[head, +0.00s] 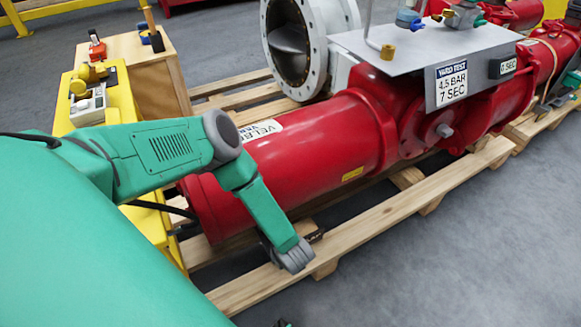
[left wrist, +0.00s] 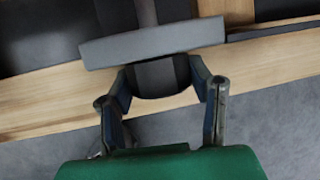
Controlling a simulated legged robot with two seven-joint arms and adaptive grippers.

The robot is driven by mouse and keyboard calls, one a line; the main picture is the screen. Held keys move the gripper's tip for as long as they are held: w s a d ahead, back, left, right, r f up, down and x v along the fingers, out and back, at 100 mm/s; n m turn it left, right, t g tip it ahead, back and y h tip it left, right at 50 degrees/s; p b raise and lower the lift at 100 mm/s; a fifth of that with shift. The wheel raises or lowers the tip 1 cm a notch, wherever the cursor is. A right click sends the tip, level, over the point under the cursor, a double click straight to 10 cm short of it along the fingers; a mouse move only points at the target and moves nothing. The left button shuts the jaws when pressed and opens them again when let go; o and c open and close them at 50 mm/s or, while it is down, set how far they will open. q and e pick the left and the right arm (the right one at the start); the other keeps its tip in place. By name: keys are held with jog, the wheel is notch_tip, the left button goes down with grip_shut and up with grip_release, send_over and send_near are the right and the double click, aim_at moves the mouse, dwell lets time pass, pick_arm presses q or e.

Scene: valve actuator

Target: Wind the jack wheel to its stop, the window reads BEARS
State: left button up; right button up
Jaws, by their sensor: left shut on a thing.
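My left arm comes in from the left in the head view and bends down in front of the red cylinder (head: 310,155). Its wrist hangs over the pallet's front board, and the fingers are mostly hidden behind it. In the left wrist view my left gripper (left wrist: 160,88) has its two fingers around a dark grey part (left wrist: 155,78), below a flat grey bar (left wrist: 150,43). I cannot tell whether this part belongs to the jack wheel. No whole wheel and no window reading BEARS can be made out. My right gripper cannot be made out.
A wooden pallet (head: 375,235) carries the red actuator and a white flanged valve (head: 288,45). A sign (head: 451,84) reads 4.5 BAR 7 SEC, beside a small 7 SEC display (head: 502,67). A yellow stand (head: 122,95) is at left. Grey floor at lower right is clear.

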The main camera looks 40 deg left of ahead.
pick_arm(q)
jog(key=shift+w+d+g+y, duration=0.15)
jog(key=shift+g+y, duration=0.25)
jog(key=shift+g, duration=0.7)
jog(key=shift+m+g+y, duration=0.6)
jog(key=shift+g+y, duration=0.2)
jog(key=shift+g, duration=0.9)
jog(key=shift+d, duration=0.1)
jog(key=shift+w, duration=0.1)
jog(key=o, duration=1.2)
jog(key=shift+c, duration=0.2)
jog(key=v, duration=1.1)
jog(key=shift+w+d+r, duration=0.25)
